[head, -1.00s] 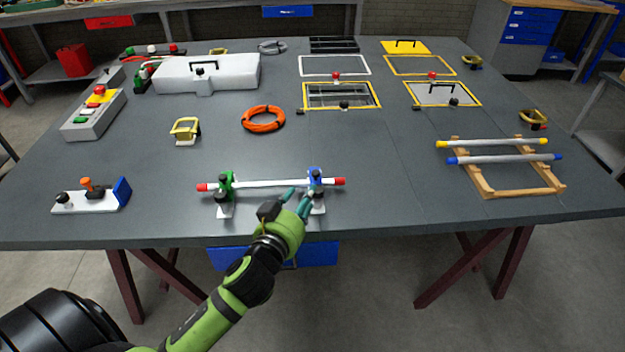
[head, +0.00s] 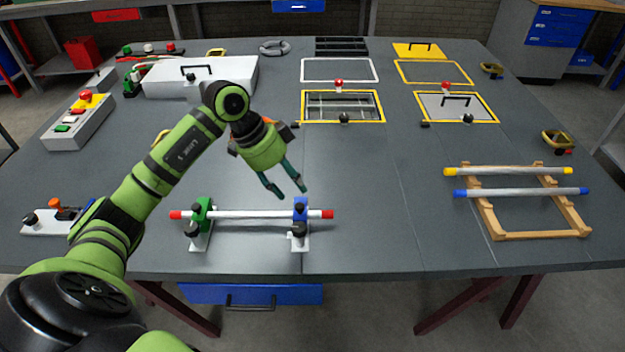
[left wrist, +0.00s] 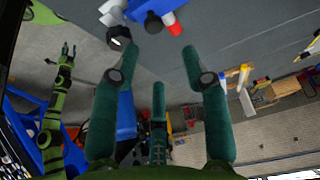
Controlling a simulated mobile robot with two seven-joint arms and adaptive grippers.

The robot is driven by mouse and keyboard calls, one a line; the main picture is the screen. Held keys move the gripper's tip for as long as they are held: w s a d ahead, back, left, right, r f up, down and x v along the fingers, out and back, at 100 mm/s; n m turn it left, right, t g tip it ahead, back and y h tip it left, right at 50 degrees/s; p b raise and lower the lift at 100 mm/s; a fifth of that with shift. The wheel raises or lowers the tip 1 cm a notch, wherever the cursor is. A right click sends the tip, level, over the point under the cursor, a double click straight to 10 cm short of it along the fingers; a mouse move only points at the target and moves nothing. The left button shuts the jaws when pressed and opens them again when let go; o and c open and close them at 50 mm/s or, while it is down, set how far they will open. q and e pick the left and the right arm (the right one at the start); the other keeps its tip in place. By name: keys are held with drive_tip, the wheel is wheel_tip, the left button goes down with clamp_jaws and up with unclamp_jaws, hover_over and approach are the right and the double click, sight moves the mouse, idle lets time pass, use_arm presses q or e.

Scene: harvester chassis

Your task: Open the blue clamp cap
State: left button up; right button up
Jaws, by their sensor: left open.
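The blue clamp (head: 300,210) stands at the right end of a white rod (head: 250,215) with red ends. Its blue cap lies over the rod and looks closed. A black knob sits low on its front. A green clamp (head: 202,213) holds the rod's left end. My left gripper (head: 291,193) is open and empty, just behind and above the blue clamp, fingers pointing down. In the left wrist view the blue clamp (left wrist: 150,8) is at the top edge, partly cut off, beyond the spread fingers (left wrist: 155,50). My right arm (left wrist: 55,110) shows small there.
A wooden rack (head: 520,205) with two rods stands at right. A control box (head: 78,122) and a white case (head: 160,78) are at left and back left. Framed openings (head: 343,106) lie behind. The table between clamps and rack is clear.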

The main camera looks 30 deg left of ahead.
sight(299, 204)
use_arm(q)
drive_tip(key=shift+n+y, duration=0.3)
drive_tip(key=f, duration=0.1)
drive_tip(key=f+p, duration=0.1)
drive_tip(key=f, duration=0.2)
drive_tip(key=shift+d+f+p, duration=0.25)
drive_tip(key=shift+d+p, duration=0.05)
drive_tip(key=shift+p, duration=0.1)
drive_tip(key=shift+x, duration=0.8)
drive_tip(key=shift+w, duration=0.1)
clamp_jaws()
drive_tip(key=shift+w+a+r, duration=0.1)
drive_tip(key=shift+a+r, duration=0.05)
use_arm(e)
drive_tip(key=shift+s+d+r, duration=0.25)
drive_tip(key=shift+s+r, duration=0.55)
drive_tip(key=shift+r, duration=0.25)
